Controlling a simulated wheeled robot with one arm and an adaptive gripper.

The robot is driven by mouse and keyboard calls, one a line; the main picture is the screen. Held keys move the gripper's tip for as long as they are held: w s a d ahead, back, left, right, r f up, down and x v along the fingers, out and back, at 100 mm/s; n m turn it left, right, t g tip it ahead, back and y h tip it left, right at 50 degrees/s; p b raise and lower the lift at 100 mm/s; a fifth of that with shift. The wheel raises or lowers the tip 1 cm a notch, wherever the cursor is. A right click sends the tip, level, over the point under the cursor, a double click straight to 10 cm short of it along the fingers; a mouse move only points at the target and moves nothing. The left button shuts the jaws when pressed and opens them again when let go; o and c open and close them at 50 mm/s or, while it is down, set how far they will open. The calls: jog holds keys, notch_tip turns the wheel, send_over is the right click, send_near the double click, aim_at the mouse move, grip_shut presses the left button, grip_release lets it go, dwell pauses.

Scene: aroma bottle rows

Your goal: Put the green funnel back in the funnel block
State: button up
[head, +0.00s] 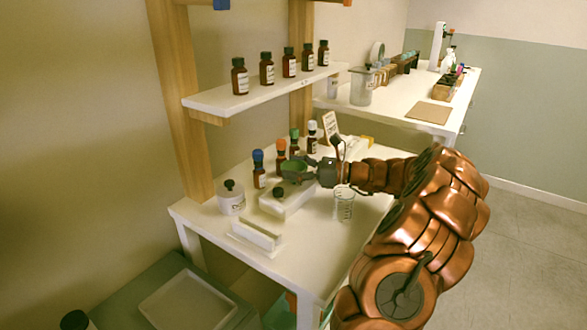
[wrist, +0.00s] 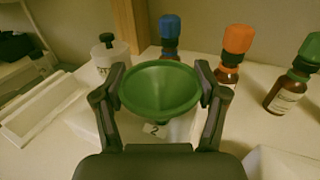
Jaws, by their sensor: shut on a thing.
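The green funnel (head: 293,178) is held by my gripper (head: 308,170) above the table. In the wrist view the funnel (wrist: 160,92) sits between the two fingers of my gripper (wrist: 160,72), with its wide mouth facing up. The fingers are shut on it at its sides. A white block (head: 297,203), which looks like the funnel block, lies under and just in front of the funnel. A small dark round thing shows on its top. The funnel's stem is hidden.
Bottles with blue (head: 258,170), orange (head: 281,150), green (head: 295,137) and white (head: 312,138) caps stand behind the funnel. A white jar (head: 231,203) and a white tray (head: 256,238) are at left. A glass beaker (head: 344,208) stands right of the block. A bottle shelf (head: 255,95) hangs above.

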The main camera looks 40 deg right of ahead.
jog(key=shift+f, duration=0.35)
jog(key=o, duration=0.9)
jog(key=shift+r, duration=0.35)
jog(key=v, duration=1.1)
jog(key=shift+s+d+p, duration=0.2)
jog(key=shift+d+p, duration=0.1)
jog(key=shift+p, duration=0.05)
jog(key=shift+s+d, duration=0.1)
jog(key=shift+s, duration=0.05)
